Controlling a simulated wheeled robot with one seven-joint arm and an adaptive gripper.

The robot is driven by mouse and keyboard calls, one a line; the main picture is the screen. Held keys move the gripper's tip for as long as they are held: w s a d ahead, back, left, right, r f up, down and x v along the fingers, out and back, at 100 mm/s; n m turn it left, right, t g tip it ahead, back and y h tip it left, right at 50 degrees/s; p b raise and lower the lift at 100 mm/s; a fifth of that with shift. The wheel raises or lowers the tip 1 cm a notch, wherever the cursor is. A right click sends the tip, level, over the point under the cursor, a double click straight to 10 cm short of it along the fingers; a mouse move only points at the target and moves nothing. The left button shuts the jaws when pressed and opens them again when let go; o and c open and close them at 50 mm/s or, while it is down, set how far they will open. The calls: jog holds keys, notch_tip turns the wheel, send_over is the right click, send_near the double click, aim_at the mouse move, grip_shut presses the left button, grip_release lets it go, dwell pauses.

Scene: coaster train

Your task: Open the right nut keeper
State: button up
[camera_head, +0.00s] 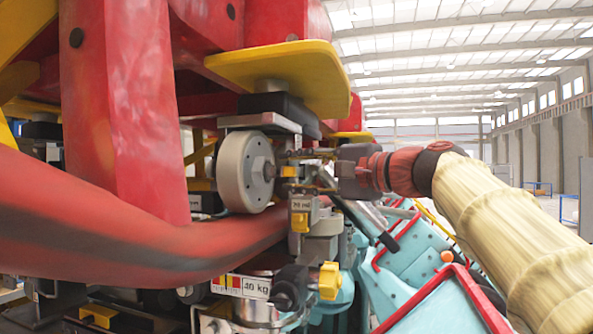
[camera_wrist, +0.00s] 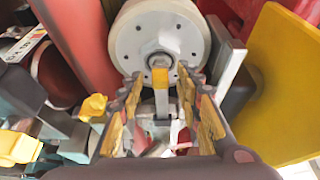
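A pale grey wheel (camera_head: 246,172) sits beside the red track tube, with a hub nut at its centre. It also fills the top middle of the wrist view (camera_wrist: 160,38). A small metal lever with a yellow tip (camera_wrist: 160,77) stands in front of the hub nut; it looks like the nut keeper, though no label shows. My gripper (camera_head: 303,172) reaches in from the right, facing the wheel. In the wrist view my gripper (camera_wrist: 163,92) is open, its yellow-padded fingers on either side of the lever with gaps visible. Whether the keeper is latched cannot be told.
A yellow plate (camera_head: 285,73) overhangs the wheel and shows at right in the wrist view. The red tube (camera_head: 130,240) runs below. Yellow knobs (camera_head: 330,281) and a 40 kg label (camera_head: 256,287) lie lower down. Teal seats with red edges (camera_head: 420,262) are at right, below my arm.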

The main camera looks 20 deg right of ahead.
jog(key=c, duration=0.3)
grip_shut()
jog(key=shift+f, duration=0.1)
dwell(0.5)
